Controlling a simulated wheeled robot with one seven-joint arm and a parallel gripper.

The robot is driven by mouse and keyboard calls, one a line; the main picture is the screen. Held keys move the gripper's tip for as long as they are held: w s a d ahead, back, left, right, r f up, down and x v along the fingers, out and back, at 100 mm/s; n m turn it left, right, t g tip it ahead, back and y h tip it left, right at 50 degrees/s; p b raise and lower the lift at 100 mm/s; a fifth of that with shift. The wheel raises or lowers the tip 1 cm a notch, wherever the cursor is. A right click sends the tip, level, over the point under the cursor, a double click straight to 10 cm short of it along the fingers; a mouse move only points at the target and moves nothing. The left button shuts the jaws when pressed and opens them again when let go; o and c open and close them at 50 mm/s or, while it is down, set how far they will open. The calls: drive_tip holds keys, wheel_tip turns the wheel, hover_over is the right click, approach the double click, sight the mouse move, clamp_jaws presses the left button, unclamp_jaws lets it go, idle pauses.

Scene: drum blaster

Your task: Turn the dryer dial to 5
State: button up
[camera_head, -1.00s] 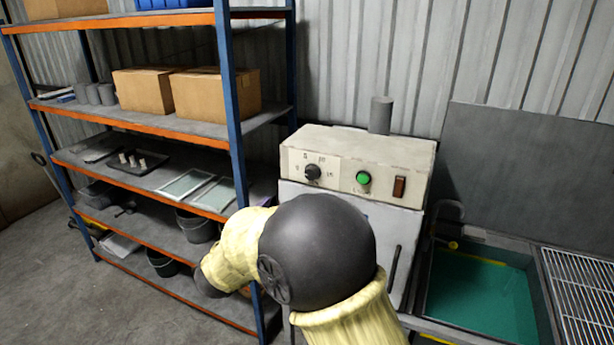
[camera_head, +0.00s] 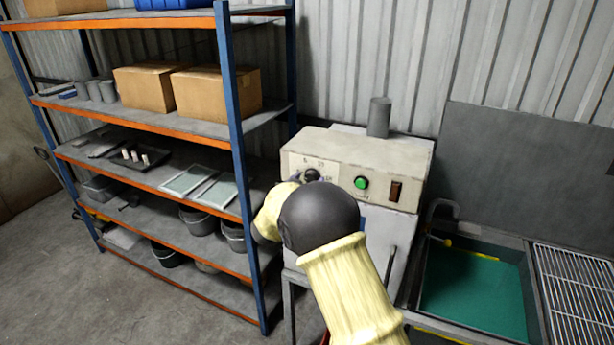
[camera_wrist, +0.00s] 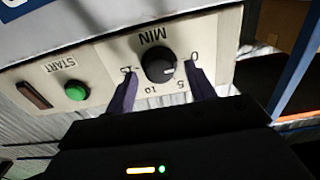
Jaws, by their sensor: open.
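The black dryer dial (camera_head: 312,174) is on the pale front panel of the dryer (camera_head: 380,156), partly covered by my gripper (camera_head: 307,179). In the wrist view the dial (camera_wrist: 157,65) shows upside down, with 0, 5, 10 and 15 printed around it and MIN beside it. Its white mark points between the 0 and the 5. My gripper (camera_wrist: 162,75) is open, with one dark finger on each side of the dial. Gaps seem to show between the fingers and the knob; contact is not clear. The left finger partly covers the 15.
A green START button (camera_head: 361,183) and a dark rocker switch (camera_head: 395,191) sit right of the dial. A blue and orange shelf (camera_head: 235,130) stands close on the left. A sink basin (camera_head: 475,295) is on the right.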

drive_tip(key=shift+w, duration=0.2)
drive_tip(key=shift+c, duration=0.3)
drive_tip(key=c, duration=0.9)
drive_tip(key=shift+f+b, duration=0.1)
drive_tip(key=shift+b, duration=0.4)
drive_tip(key=shift+s+d+m+b, duration=0.1)
drive_tip(key=shift+d+m+b, duration=0.05)
drive_tip(key=shift+m+b, duration=7)
drive_tip(key=shift+n+b, duration=1.15)
drive_tip(key=shift+b, duration=0.05)
